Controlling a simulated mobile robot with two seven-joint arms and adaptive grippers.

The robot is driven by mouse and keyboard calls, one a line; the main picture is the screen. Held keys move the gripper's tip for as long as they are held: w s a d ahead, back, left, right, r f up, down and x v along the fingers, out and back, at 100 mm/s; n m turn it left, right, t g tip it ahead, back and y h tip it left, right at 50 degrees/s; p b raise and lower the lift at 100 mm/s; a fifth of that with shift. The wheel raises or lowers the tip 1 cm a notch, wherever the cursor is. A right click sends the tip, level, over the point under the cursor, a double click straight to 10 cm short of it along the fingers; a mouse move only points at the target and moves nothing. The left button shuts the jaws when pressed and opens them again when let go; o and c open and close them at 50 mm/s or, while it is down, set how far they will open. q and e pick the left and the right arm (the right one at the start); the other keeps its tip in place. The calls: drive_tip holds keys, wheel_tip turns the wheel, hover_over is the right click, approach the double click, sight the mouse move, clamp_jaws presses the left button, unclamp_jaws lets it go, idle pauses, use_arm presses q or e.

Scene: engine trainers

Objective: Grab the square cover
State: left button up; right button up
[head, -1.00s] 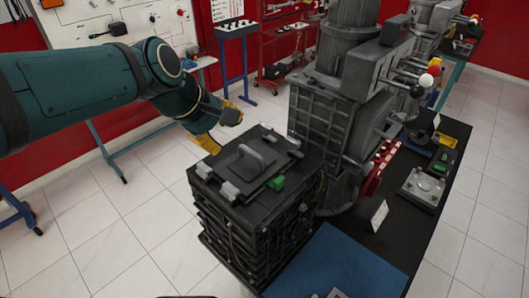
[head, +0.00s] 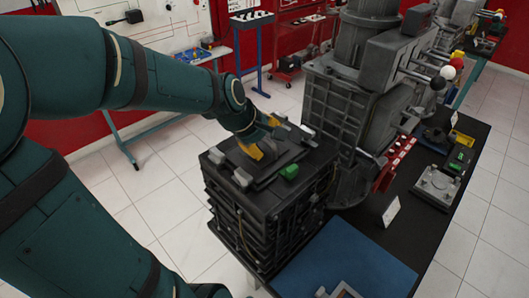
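The square cover (head: 264,178) is a dark plate lying flat on top of a black ribbed box (head: 270,220). Light grey clamps sit along its edges, and a green block (head: 289,172) is at its near right side. My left gripper (head: 262,137) is over the cover, with its yellow fingers spread apart. One finger points down close to the cover's middle. The cover's grey handle is mostly hidden behind the gripper, and I cannot tell whether the fingers touch it. My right gripper is not in view.
A tall grey machine (head: 345,105) stands close behind and right of the box. A blue mat (head: 345,262) lies in front on the black table. A red rack (head: 393,165), a white card (head: 391,212) and a metal plate (head: 437,188) are to the right.

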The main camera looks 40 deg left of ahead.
use_arm(q)
drive_tip(key=shift+w+f, duration=0.2)
drive_tip(key=shift+f, duration=0.1)
clamp_jaws()
drive_tip(key=shift+r, duration=0.1)
